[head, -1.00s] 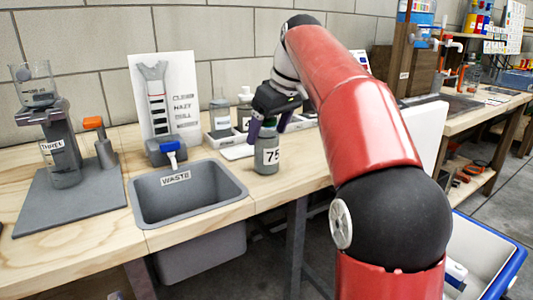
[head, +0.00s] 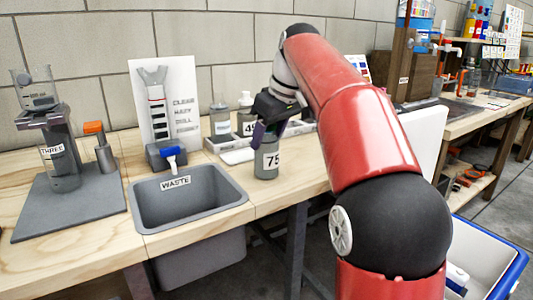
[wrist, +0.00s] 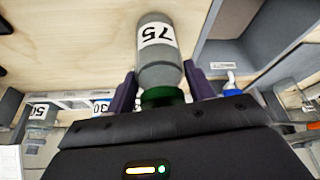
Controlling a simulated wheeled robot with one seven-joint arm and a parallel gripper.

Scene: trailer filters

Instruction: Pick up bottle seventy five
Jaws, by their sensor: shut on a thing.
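Bottle seventy five (head: 267,162) is a grey bottle with a white label reading 75, upright at the workbench's front edge, right of the waste sink. Whether its base touches the bench is hard to tell. My gripper (head: 268,133) reaches down over its top from the back, its dark purple fingers on either side of the upper bottle. In the wrist view the bottle (wrist: 160,62) shows with its green cap between the fingers of my gripper (wrist: 160,92), which is shut on it. In the head view the gripper hides the cap.
The grey waste sink (head: 190,212) is set into the bench to the left. Other labelled bottles (head: 246,115) stand in a pale tray behind. A stand (head: 62,150) with glassware is at far left. A blue-rimmed bin (head: 515,265) is at lower right.

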